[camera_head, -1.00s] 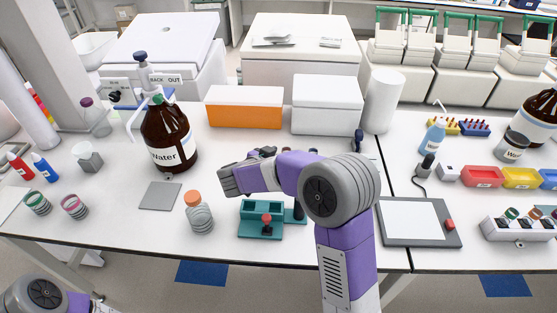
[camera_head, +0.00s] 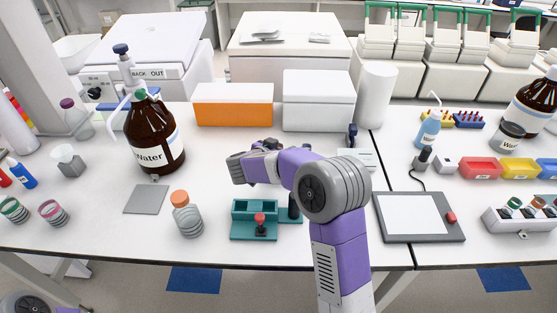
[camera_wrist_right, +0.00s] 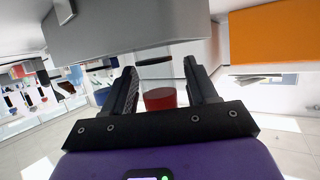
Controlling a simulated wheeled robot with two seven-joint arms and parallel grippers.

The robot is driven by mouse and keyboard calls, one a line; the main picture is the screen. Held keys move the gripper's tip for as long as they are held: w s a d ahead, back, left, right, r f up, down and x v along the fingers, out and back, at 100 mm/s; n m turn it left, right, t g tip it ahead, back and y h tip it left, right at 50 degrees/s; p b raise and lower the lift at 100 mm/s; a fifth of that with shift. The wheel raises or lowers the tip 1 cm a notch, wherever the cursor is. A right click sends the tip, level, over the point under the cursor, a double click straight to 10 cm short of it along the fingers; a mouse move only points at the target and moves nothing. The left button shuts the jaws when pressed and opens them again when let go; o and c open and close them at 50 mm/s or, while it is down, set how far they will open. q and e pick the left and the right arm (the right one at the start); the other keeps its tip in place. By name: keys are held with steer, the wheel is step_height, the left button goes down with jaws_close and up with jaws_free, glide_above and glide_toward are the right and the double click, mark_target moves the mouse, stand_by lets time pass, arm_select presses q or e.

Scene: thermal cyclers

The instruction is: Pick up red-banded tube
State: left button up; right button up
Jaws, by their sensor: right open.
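In the right wrist view, a clear tube-like thing with a red band or end (camera_wrist_right: 160,98) stands between the two dark fingers of my right gripper (camera_wrist_right: 160,70). The fingers are apart, with a gap visible on each side of the red part. I cannot tell how deep it sits between them. In the head view my right gripper (camera_head: 262,146) is over the middle of the bench, behind the teal holder, and its wrist hides the tube. My left gripper is out of view; only part of my left arm shows at the bottom left corner.
A teal holder (camera_head: 240,211) with a red knob stands in front of my right arm. An orange box (camera_head: 233,104) and a white box (camera_head: 318,101) stand behind. An orange-capped bottle (camera_head: 187,217) and a brown water bottle (camera_head: 153,135) are to the left.

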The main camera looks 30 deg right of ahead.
steer(key=shift+c, duration=0.3)
steer(key=c, duration=1)
steer(key=shift+o, duration=0.2)
steer(key=shift+r, duration=0.15)
